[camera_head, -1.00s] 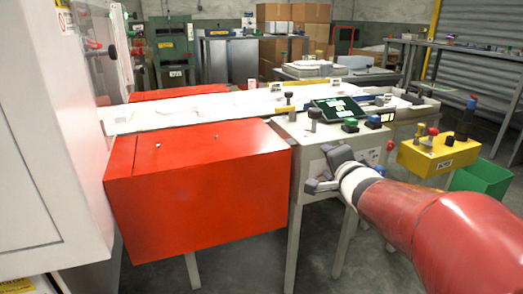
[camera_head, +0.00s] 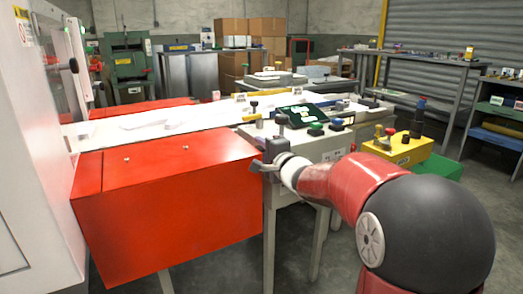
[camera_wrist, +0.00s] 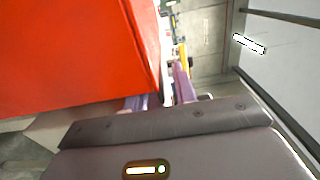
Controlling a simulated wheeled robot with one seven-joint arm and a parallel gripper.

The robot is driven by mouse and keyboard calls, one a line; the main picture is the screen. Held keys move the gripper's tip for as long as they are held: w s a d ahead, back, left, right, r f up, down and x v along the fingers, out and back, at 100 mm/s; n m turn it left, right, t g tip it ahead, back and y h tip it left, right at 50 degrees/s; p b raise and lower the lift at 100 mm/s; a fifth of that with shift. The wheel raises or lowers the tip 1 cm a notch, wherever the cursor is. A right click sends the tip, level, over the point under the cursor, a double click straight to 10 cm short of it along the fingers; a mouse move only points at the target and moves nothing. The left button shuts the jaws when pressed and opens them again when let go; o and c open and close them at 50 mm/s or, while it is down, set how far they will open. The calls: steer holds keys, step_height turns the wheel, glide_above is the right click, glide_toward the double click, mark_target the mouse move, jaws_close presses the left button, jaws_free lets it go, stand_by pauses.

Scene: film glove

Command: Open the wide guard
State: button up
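A wide red guard box (camera_head: 165,205) juts from the near side of the white machine bed and looks closed. A second red cover (camera_head: 140,106) lies on the far side; I cannot tell for sure which the task names. My gripper (camera_head: 264,164) is at the right end of the near red box, close to its upper right corner. In the wrist view the red box (camera_wrist: 75,55) fills the upper left. The fingers (camera_wrist: 162,94) show apart there, with the box's corner near them. Nothing is seen held. Contact with the box cannot be told.
A yellow box with buttons (camera_head: 400,148) and a green bin (camera_head: 436,166) are to the right. A white cabinet (camera_head: 35,150) stands at left. Floor is open below.

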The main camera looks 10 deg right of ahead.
steer(key=shift+c, duration=0.2)
jaws_close()
steer(key=shift+r, duration=0.1)
